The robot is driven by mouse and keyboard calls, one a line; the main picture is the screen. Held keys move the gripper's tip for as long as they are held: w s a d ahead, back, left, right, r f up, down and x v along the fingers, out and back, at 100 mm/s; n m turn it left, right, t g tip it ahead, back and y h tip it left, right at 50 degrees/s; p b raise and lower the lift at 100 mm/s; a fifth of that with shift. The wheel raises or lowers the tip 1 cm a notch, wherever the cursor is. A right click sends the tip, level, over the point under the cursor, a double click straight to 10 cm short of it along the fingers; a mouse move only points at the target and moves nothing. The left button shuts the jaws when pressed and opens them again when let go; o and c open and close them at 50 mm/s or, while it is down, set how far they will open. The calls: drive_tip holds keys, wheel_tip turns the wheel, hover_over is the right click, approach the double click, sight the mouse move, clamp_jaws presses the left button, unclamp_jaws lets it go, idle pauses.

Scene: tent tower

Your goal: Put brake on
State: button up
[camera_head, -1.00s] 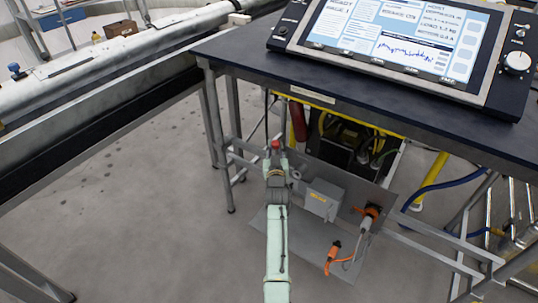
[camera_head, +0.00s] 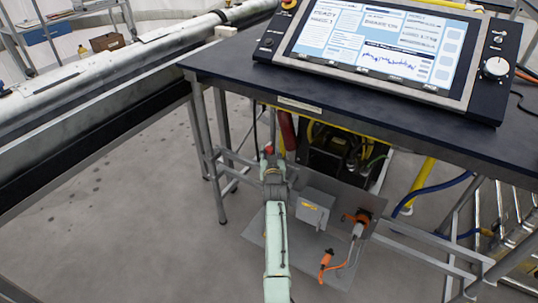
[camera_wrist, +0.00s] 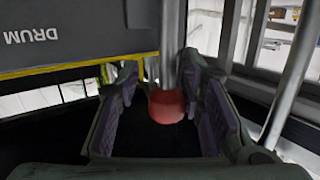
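A red knob (camera_wrist: 167,106) on a grey metal rod (camera_wrist: 169,45) shows in the wrist view; it looks like the brake lever. My gripper (camera_wrist: 160,110) is open, with one finger on each side of the knob. A gap shows at the left finger; the right finger is very close, and I cannot tell whether it touches. In the head view, the red knob (camera_head: 268,150) shows small at the end of my gripper (camera_head: 271,163), below the table's front edge. My arm hides most of the lever there.
A dark table (camera_head: 225,65) carries a control console (camera_head: 380,45). Under it are a grey box (camera_head: 314,208), an orange connector (camera_head: 326,259) and a yellow post (camera_head: 421,180). A panel labelled DRUM (camera_wrist: 75,35) is close to my gripper. Clear floor lies at lower left.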

drive_tip(key=o, duration=0.3)
drive_tip(key=shift+d, duration=0.1)
drive_tip(key=shift+o, duration=0.2)
drive_tip(key=shift+s+a, duration=0.1)
drive_tip(key=shift+a, duration=0.1)
drive_tip(key=shift+s, duration=0.25)
drive_tip(key=s+r, duration=0.2)
drive_tip(key=s, duration=0.9)
drive_tip(key=shift+s+a, duration=0.15)
